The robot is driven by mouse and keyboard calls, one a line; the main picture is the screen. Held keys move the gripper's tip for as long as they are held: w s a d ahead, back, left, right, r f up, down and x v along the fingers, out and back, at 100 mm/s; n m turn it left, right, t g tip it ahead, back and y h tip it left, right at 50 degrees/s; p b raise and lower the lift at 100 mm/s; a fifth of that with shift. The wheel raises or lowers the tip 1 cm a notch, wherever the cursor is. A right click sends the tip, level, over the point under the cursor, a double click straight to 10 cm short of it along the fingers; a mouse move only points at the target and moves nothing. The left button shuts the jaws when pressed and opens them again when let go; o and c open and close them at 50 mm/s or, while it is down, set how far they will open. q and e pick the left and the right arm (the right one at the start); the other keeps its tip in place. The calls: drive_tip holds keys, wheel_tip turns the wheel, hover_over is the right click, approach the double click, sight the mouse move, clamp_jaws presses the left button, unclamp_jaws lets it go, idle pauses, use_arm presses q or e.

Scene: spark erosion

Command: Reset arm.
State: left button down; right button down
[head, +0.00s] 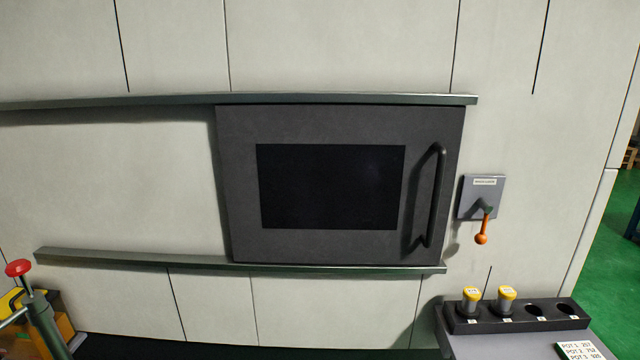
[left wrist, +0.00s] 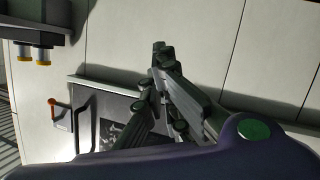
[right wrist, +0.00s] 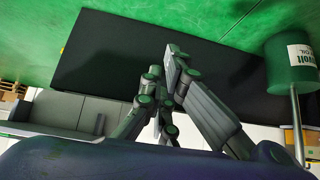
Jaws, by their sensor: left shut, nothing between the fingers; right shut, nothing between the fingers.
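My left gripper (left wrist: 158,82) is in the left wrist view, shut and empty, in front of the pale machine wall and apart from it. My right gripper (right wrist: 170,85) is in the right wrist view, shut and empty, over a black mat (right wrist: 95,60) on the green floor. Neither gripper shows in the head view. A dark sliding door (head: 240,190) with a black window and a vertical handle (head: 437,195) is in the middle of the head view. Right of it is a grey switch plate (head: 483,190) with an orange-tipped lever (head: 482,232) hanging down.
A black rack (head: 520,322) at the lower right holds two yellow-capped pots (head: 506,298) and has two empty holes. A white label card (head: 582,350) lies in front of it. A red knob (head: 18,268) on a post stands at the lower left. A green drum-like object (right wrist: 290,60) is at the right wrist view's right edge.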

use_arm(q)
drive_tip(key=s+a+f+g+y, duration=0.1)
drive_tip(key=s+a+f, duration=0.3)
drive_tip(key=s, duration=0.6)
drive_tip(key=s+a+f+m+g+y+p, duration=0.1)
drive_tip(key=s+a+f, duration=0.3)
drive_tip(key=s, duration=0.7)
drive_tip(key=s+a+f+g+y, duration=0.1)
drive_tip(key=s+a+f+g, duration=0.2)
drive_tip(key=s+a+f, duration=0.2)
drive_tip(key=s+f, duration=0.3)
drive_tip(key=s, duration=0.3)
drive_tip(key=shift+m+y, duration=0.3)
drive_tip(key=shift+y, duration=0.1)
